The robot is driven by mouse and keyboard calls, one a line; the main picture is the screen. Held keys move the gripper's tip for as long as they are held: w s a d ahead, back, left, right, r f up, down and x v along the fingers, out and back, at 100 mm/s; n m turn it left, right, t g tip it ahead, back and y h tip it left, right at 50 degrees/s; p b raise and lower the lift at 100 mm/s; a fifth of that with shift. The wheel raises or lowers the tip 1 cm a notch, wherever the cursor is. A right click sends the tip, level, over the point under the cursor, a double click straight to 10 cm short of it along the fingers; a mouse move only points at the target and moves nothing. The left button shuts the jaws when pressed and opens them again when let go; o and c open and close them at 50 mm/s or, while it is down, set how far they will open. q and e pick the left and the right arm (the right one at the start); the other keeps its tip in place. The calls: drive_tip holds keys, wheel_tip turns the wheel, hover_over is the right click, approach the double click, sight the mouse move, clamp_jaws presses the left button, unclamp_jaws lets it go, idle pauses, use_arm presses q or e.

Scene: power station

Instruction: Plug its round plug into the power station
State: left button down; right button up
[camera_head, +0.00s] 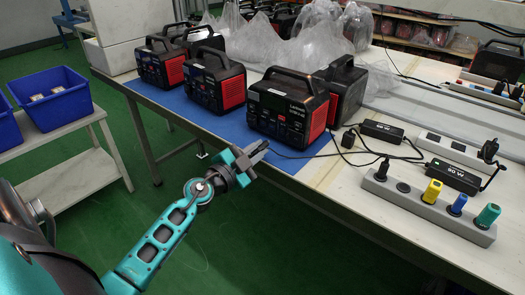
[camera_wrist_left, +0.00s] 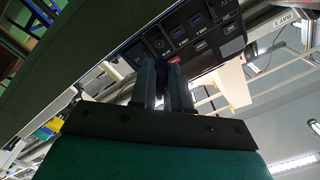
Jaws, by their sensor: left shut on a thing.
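My left gripper (camera_head: 262,150) is shut in front of the nearest black and red power station (camera_head: 287,108), close to its lower front. It holds the round plug, which is mostly hidden between the fingers; a thin black cable (camera_head: 300,157) runs from the fingertips to the right along the table. In the left wrist view the fingers (camera_wrist_left: 162,70) point up at the power station's port panel (camera_wrist_left: 200,28), with a dark thing between them. A round port (camera_wrist_left: 160,43) shows just above the fingertips. I cannot tell whether the plug touches it. My right gripper is not in view.
More power stations stand on the blue mat (camera_head: 180,101) to the left. A power strip (camera_head: 430,205) with colored plugs, and black adapters (camera_head: 452,177), lie on the right of the table. Blue bins (camera_head: 58,103) sit on a side table at left. Clear plastic bags lie behind.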

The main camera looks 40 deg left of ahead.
sight(267, 143)
use_arm(q)
drive_tip(key=shift+w+d+b, duration=0.2)
drive_tip(key=shift+w+b, duration=0.3)
drive_tip(key=shift+w, duration=2.15)
drive_tip(key=shift+p, duration=0.7)
drive_tip(key=shift+w, duration=0.4)
drive_tip(key=shift+w, duration=0.2)
drive_tip(key=shift+w, duration=0.2)
